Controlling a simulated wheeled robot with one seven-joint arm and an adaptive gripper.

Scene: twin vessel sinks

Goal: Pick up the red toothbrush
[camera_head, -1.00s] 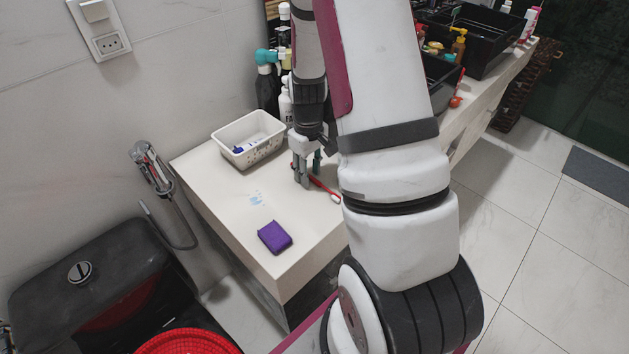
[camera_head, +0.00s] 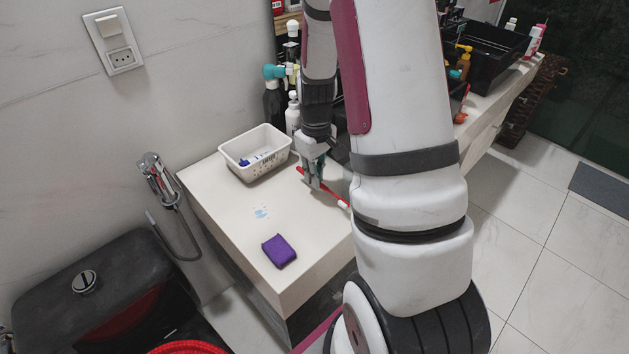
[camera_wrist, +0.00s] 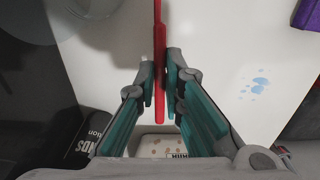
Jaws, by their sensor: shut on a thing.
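The red toothbrush (camera_wrist: 159,28) runs between my gripper's fingers in the wrist view, its long handle extending away from the fingertips. In the head view the red toothbrush (camera_head: 334,197) slants across below my gripper (camera_head: 313,182), with its lower right end near my arm. My gripper (camera_wrist: 161,77) is shut on the toothbrush, one finger on each side of it. The toothbrush appears held a little above the white counter (camera_head: 225,205); the exact gap is hard to tell. My arm may hide part of its lower right end.
A white basket (camera_head: 280,157) with a blue item stands behind my gripper. A purple sponge (camera_head: 279,251) lies near the counter's front. Bottles (camera_head: 273,101) stand at the back by the wall. Black sinks (camera_head: 490,55) are farther right. The counter's left front is mostly clear.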

